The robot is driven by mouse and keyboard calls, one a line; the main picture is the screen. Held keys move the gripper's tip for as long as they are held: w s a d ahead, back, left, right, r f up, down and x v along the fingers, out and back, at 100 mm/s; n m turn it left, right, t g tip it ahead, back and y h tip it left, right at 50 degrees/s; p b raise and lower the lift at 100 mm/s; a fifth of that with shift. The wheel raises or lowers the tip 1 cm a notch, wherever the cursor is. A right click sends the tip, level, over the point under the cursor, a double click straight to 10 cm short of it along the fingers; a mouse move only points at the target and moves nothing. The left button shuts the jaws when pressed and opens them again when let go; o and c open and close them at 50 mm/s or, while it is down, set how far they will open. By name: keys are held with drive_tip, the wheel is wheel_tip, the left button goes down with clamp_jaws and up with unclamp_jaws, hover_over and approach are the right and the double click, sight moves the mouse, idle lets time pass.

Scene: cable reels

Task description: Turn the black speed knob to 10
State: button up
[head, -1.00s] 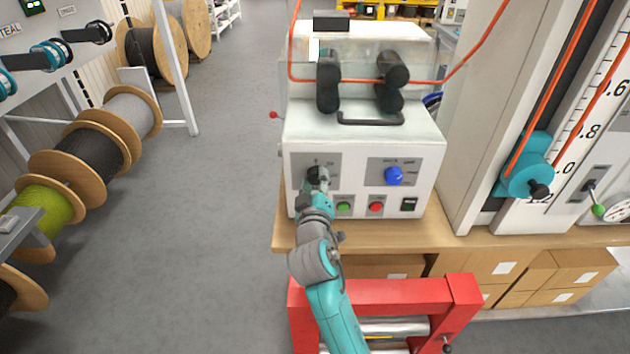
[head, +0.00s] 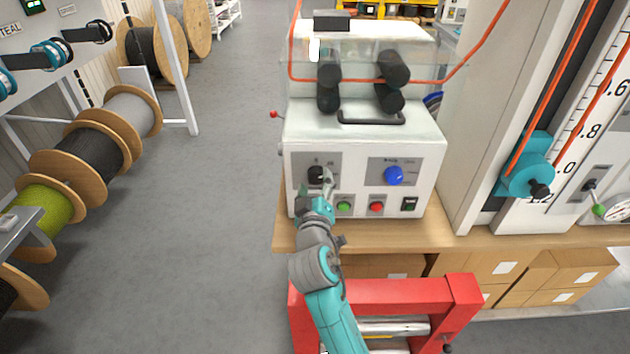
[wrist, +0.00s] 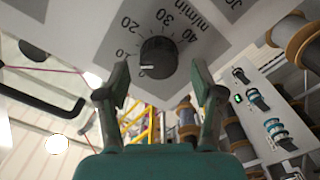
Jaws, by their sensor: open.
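The black speed knob (head: 316,174) is on the grey left panel of the white machine's front. In the wrist view the knob (wrist: 158,57) has a white pointer line aimed left and slightly down. Its dial reads 20, 30 and 40 with m/min beside them; a label left of the knob shows a 0, its first digit unclear. My gripper (head: 316,186) is open just in front of the knob. In the wrist view its fingers (wrist: 160,70) are spread to either side of the knob, with visible gaps; neither appears to touch it.
A blue knob (head: 394,176) is to the right on the same front. A green button (head: 344,206), a red button (head: 376,207) and a dark switch (head: 409,204) sit below. A red roller frame (head: 400,293) stands in front, under my arm.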

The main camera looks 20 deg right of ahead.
drive_tip(key=v, duration=1)
drive_tip(key=shift+s, duration=0.3)
drive_tip(key=s+d+f+n+g+y, duration=0.15)
drive_tip(key=s+f+y, duration=0.45)
drive_tip(key=s+f, duration=1.15)
drive_tip(key=s+d+r+m, duration=0.1)
drive_tip(key=s+r+m, duration=0.1)
drive_tip(key=s, duration=1)
drive_tip(key=s+d+r+m, duration=0.1)
drive_tip(key=s+m, duration=0.3)
drive_tip(key=s, duration=0.8)
drive_tip(key=shift+s+d+r+g, duration=0.25)
drive_tip(key=shift+r+g, duration=0.2)
drive_tip(key=shift+r, duration=0.35)
